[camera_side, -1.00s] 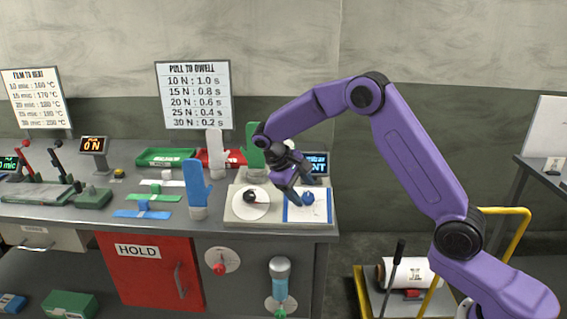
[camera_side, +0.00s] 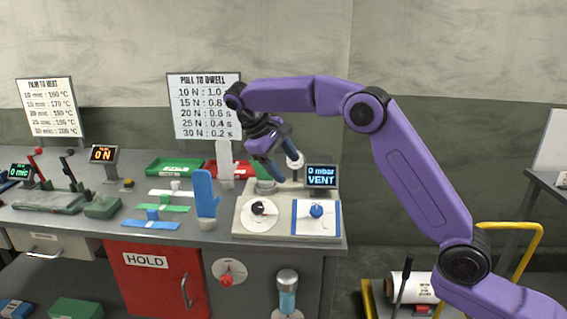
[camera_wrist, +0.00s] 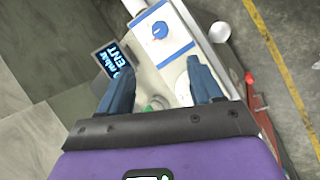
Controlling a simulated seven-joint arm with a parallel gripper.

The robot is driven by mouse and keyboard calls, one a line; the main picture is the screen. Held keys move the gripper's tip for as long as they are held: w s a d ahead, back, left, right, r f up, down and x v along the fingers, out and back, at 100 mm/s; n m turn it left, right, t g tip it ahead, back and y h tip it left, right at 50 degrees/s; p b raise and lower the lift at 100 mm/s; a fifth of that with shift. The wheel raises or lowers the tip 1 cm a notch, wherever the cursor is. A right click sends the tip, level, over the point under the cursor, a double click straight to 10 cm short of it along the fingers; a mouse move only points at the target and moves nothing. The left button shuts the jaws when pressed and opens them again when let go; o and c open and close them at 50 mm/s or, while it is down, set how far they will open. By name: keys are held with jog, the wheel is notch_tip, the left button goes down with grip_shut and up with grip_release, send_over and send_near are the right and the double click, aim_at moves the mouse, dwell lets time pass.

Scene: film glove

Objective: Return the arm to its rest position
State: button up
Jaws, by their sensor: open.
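My gripper (camera_side: 286,168) is raised above the back of the pale test plate (camera_side: 245,222) at the right end of the bench. Its jaws are open and hold nothing. In the side view the purple arm arches over from the right, with the wrist at the upper left of its reach. In the wrist view the two dark fingers (camera_wrist: 160,75) stand apart, with the plate between and beyond them. A green object behind the fingers is mostly hidden in the side view.
A lit "VENT" display (camera_side: 322,177) stands close right of the gripper. A blue knob (camera_side: 316,211) and black dial (camera_side: 258,208) sit on the plate. A blue glove (camera_side: 206,192) stands left. A yellow-railed cart (camera_side: 512,228) is right. Air above the bench is free.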

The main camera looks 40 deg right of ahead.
dwell(0.4)
jog(key=s+a+f+n+t+y, duration=0.1)
jog(key=s+a+n+y, duration=0.15)
jog(key=s, duration=0.55)
jog(key=s+a+f+n+t+y, duration=0.1)
jog(key=s+a+n, duration=0.2)
jog(key=s, duration=0.5)
jog(key=s+d+f+n+y, duration=0.1)
jog(key=s+d+f+n, duration=0.1)
jog(key=s, duration=0.9)
jog(key=s+d+f+n+y, duration=0.2)
jog(key=s+d+f, duration=0.1)
jog(key=s, duration=0.8)
jog(key=shift+s+d+f, duration=0.3)
jog(key=shift+s+f, duration=0.1)
jog(key=shift+f, duration=0.35)
